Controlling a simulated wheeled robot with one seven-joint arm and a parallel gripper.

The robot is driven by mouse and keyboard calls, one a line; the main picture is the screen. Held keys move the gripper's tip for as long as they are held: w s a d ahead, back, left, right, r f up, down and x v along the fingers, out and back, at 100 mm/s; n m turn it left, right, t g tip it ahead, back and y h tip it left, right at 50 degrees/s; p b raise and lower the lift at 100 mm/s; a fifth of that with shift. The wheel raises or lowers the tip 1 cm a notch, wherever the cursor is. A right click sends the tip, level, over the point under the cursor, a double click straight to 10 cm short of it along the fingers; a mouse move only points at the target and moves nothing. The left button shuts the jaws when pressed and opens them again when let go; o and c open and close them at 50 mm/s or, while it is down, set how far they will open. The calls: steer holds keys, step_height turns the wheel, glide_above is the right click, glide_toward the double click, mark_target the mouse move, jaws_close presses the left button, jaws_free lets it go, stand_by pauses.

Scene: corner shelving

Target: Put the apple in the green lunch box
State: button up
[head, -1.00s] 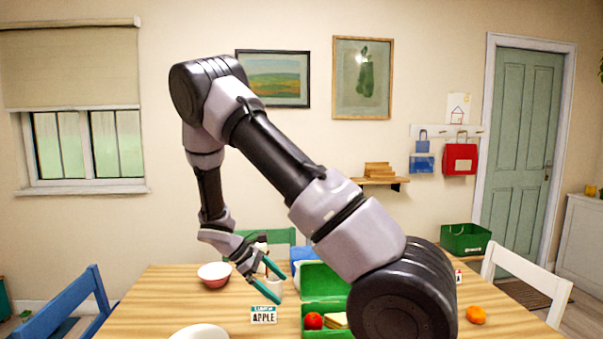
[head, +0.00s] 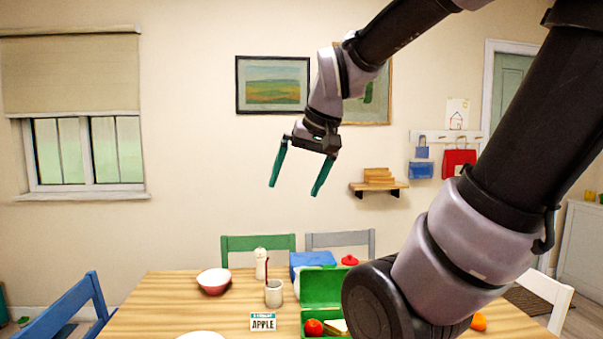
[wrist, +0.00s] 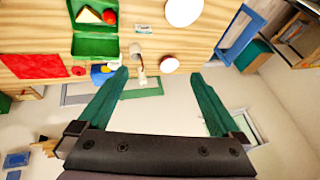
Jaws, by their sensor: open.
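The green lunch box (head: 322,286) stands open on the table with its lid raised. The red apple (head: 313,327) lies inside its near part, beside a sandwich (head: 338,326). In the wrist view the apple (wrist: 110,17) also shows inside the green lunch box (wrist: 95,47), next to the sandwich. My gripper (head: 294,190) is open and empty, high above the table and apart from the box. In the wrist view its two teal fingers (wrist: 160,74) are spread wide with nothing between them.
A card reading APPLE (head: 263,321) stands left of the box. A bowl (head: 213,281), a cup (head: 274,293), a white bottle (head: 261,263) and a blue box (head: 311,260) are on the table. An orange (head: 478,322) lies at right. The air around my gripper is clear.

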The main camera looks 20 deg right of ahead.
steer(key=s+r+t, duration=0.1)
steer(key=s+r+m, duration=0.1)
steer(key=s, duration=0.1)
steer(key=shift+a+t, duration=0.1)
steer(key=shift+t, duration=0.3)
stand_by(1.0)
